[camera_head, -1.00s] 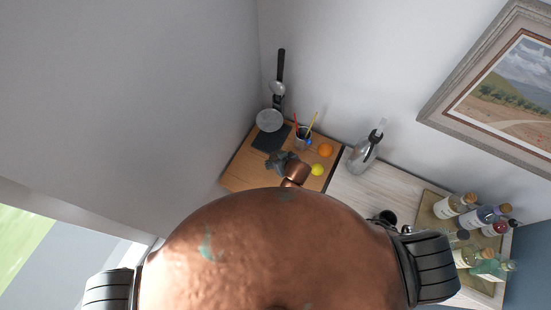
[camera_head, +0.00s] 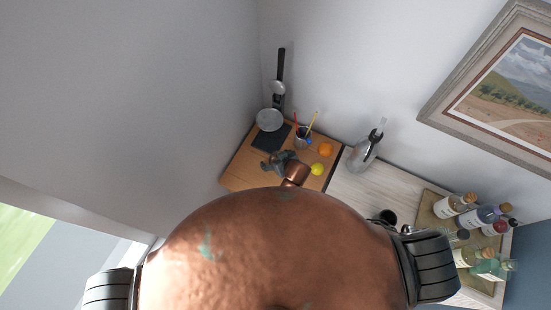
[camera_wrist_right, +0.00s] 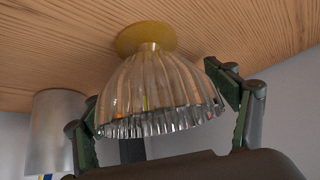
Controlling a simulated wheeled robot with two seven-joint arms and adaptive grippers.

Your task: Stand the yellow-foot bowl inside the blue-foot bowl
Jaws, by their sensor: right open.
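The yellow-foot bowl (camera_wrist_right: 160,90) is clear ribbed glass, standing on its yellow foot (camera_wrist_right: 146,37) on the wooden top; the right wrist view shows it upside down. My right gripper (camera_wrist_right: 165,120) is open, with one dark finger on each side of the bowl near its rim. Whether either finger touches the glass I cannot tell. In the head view my right gripper (camera_head: 277,162) is small and dark over the wooden board, and I cannot make out the bowl there. The blue-foot bowl shows in neither view. My left gripper is not in view.
A grey cup (camera_head: 301,140) with pencils, an orange (camera_head: 325,150), a yellow ball-like fruit (camera_head: 317,169) and a dark mat (camera_head: 271,137) are near the right gripper. My copper body hides the near area.

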